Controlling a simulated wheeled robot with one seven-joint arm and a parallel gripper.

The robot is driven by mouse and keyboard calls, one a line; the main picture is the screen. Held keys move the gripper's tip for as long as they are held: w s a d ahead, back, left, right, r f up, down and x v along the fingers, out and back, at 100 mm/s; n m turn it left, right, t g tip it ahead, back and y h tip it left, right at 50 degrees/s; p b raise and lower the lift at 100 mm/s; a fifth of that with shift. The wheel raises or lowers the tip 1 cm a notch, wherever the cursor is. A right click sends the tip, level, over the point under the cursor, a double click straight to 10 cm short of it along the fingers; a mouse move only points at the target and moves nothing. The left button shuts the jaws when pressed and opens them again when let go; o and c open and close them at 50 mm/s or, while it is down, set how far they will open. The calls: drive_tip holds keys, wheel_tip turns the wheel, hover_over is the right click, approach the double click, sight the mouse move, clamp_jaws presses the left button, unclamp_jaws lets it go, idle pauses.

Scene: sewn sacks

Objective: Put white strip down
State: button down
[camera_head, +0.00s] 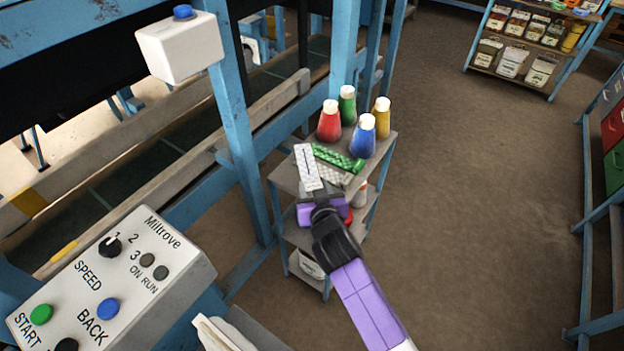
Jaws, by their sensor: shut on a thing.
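The white strip (307,166) is held in my gripper (318,190), above the near left part of a small shelf stand's top (285,176). It points away from the gripper toward the back left. My gripper is shut on its near end; the fingertips are partly hidden by the gripper body. I cannot tell whether the strip touches the top. A green strip (338,158) and another pale patterned strip (333,177) lie on the top just right of the held strip.
A control box (130,270) is at lower left. Floor at right is clear.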

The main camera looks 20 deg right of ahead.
wheel_tip(320, 180, down, 7)
drive_tip(key=b, duration=0.5)
idle(0.7)
drive_tip(key=c, duration=0.7)
unclamp_jaws()
drive_tip(key=shift+o, duration=0.2)
drive_tip(key=v, duration=0.7)
drive_tip(key=shift+s+b, duration=0.35)
drive_tip(key=shift+b, duration=0.05)
